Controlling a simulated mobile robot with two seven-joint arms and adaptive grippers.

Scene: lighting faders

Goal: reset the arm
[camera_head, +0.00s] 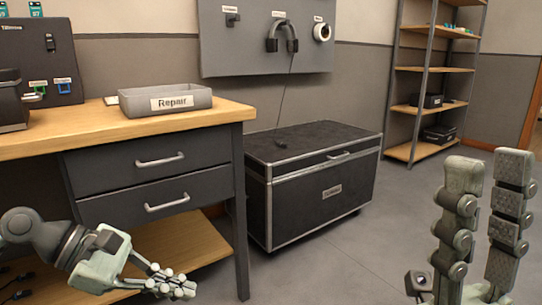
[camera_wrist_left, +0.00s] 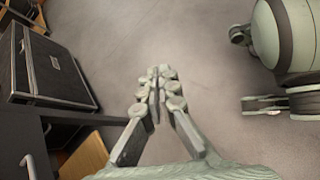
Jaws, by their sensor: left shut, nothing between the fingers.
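My left gripper (camera_head: 176,285) is at the lower left in the head view, in front of the desk's drawers, low near the lower shelf. In the left wrist view its fingers (camera_wrist_left: 157,75) meet at the tips, with bare floor beyond them. It is shut and empty. My right gripper (camera_head: 488,170) stands at the lower right of the head view with its fingers pointing up. Its two fingers are apart, and nothing is visible between them.
A wooden desk (camera_head: 215,118) with two drawers (camera_head: 160,180) stands at the left, bearing a grey Repair bin (camera_head: 165,100). A black case (camera_head: 325,195) stands on the floor beside it. A shelf rack (camera_head: 415,70) is at the back right. Floor is clear between the case and my right gripper.

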